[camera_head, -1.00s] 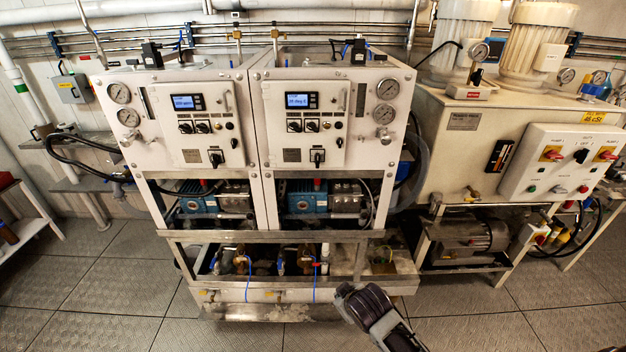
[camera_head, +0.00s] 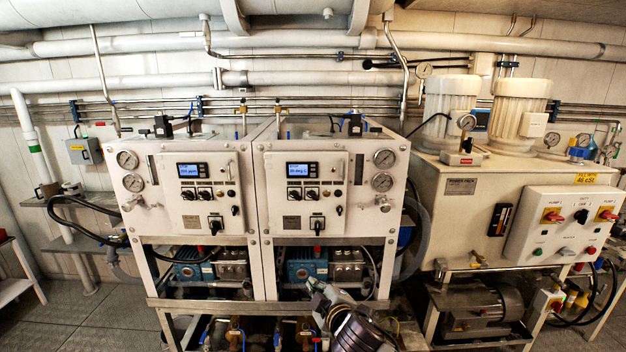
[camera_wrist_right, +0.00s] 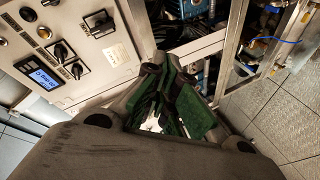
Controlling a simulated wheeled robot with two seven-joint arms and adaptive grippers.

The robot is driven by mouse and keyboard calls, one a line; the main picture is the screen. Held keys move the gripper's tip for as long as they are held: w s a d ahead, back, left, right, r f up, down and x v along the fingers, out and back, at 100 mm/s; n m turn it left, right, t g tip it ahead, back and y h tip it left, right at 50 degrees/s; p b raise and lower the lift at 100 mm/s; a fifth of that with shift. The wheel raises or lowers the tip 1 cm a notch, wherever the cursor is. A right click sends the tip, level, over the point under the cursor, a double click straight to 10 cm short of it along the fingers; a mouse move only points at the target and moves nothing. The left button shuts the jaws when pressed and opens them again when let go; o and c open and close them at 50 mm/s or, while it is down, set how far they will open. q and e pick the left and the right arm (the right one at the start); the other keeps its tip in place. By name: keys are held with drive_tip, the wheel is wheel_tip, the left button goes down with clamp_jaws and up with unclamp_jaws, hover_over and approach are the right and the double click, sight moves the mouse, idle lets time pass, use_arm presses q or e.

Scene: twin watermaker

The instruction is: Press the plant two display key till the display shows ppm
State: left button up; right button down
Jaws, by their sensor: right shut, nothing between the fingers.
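Two white plant panels stand side by side in the head view. The left panel's blue display (camera_head: 192,170) seems to read ppm. The right panel's blue display (camera_head: 302,169) seems to read deg C. Small keys sit beside the displays, too small to tell apart. A lit blue display (camera_wrist_right: 45,79) also shows in the right wrist view, at the left. My right gripper (camera_head: 316,288) is below the right panel, in front of the pump bay, apart from the displays. In the wrist view its green-padded fingers (camera_wrist_right: 168,104) are shut and empty. My left gripper is not in view.
Black rotary knobs (camera_head: 317,225) and gauges (camera_head: 383,158) project from the panels. A metal frame rail (camera_head: 200,302) crosses in front of the lower bay. A power pack (camera_head: 465,187) with motors stands to the right. Space in front of the panel faces is clear.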

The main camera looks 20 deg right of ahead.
sight(313, 175)
drive_tip(key=w+r+n+t+y, duration=0.1)
drive_tip(key=w+r+n+y, duration=0.2)
drive_tip(key=r+n, duration=0.3)
drive_tip(key=w+r+n+t+y, duration=0.1)
drive_tip(key=w+r+n+y, duration=0.2)
drive_tip(key=r+n, duration=0.3)
drive_tip(key=w+d+r+n+t+y, duration=0.1)
drive_tip(key=w+r+n+y, duration=0.2)
drive_tip(key=r+n, duration=0.3)
drive_tip(key=shift+w+r+n+t, duration=0.25)
drive_tip(key=shift+r+n+t, duration=0.05)
drive_tip(key=shift+r, duration=1.7)
drive_tip(key=shift+w+d, duration=0.1)
drive_tip(key=shift+w+d+b, duration=0.15)
drive_tip(key=shift+w+d, duration=0.25)
drive_tip(key=shift+w, duration=1)
drive_tip(key=shift+w+d+b, duration=0.2)
drive_tip(key=shift+w+d, duration=0.2)
drive_tip(key=shift+w, duration=0.95)
drive_tip(key=shift+w+d+b, duration=0.15)
drive_tip(key=shift+w+d, duration=0.25)
drive_tip(key=shift+w, duration=1)
drive_tip(key=shift+w+d, duration=0.2)
drive_tip(key=shift+w, duration=0.55)
drive_tip(key=shift+s, duration=0.2)
drive_tip(key=shift+s+a+p, duration=0.2)
drive_tip(key=shift+s+p, duration=0.15)
drive_tip(key=shift+s, duration=0.2)
